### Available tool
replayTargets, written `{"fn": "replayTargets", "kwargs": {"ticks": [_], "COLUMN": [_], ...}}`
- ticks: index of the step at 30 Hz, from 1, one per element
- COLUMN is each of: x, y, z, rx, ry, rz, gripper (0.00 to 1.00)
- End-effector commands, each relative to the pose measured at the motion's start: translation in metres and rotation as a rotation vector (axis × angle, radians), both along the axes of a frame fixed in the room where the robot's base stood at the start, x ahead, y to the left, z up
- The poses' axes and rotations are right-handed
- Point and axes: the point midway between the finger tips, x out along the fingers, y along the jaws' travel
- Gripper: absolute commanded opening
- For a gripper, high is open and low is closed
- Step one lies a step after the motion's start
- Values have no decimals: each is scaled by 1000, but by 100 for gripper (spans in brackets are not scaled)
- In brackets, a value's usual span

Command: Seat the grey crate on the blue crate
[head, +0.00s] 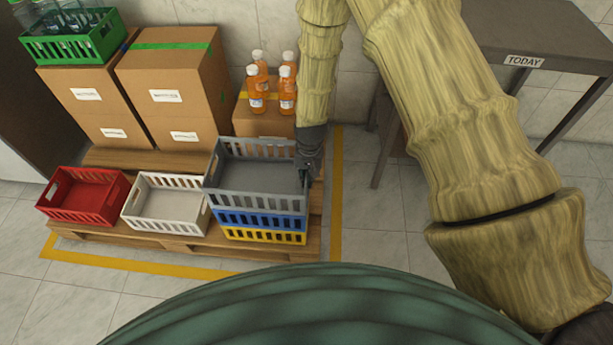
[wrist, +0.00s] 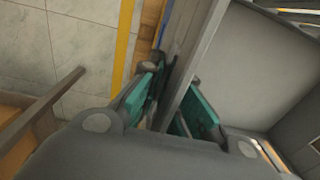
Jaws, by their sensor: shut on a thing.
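The grey crate (head: 262,178) is upright on top of the stack in the head view, directly over the blue crate (head: 260,219). It looks slightly tilted or offset to the left; I cannot tell whether it touches the blue crate all round. The blue crate sits on a yellow crate (head: 265,236). My gripper (head: 308,168) is at the grey crate's right wall, shut on its rim. In the wrist view my gripper's teal pads (wrist: 172,108) are on either side of the grey wall (wrist: 240,70). The blue crate is mostly hidden beneath.
A white crate (head: 166,222) and a red crate (head: 112,208) stand left of the stack on the wooden pallet (head: 190,243). Tall cartons (head: 172,90) and orange bottles (head: 256,100) stand behind. A table (head: 540,35) is at the right. Floor is clear right of the pallet.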

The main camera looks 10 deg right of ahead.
Motion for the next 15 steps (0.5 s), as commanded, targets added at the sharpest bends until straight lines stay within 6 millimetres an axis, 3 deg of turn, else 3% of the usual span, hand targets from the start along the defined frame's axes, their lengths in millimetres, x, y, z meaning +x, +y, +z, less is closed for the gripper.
{"fn": "replayTargets", "kwargs": {"ticks": [1,6,15], "x": [1,1,0], "y": [0,0,0], "z": [1,1,0], "rx": [0,1,-1], "ry": [-2,-1,1], "rz": [0,0,0], "gripper": [0,30,30]}}
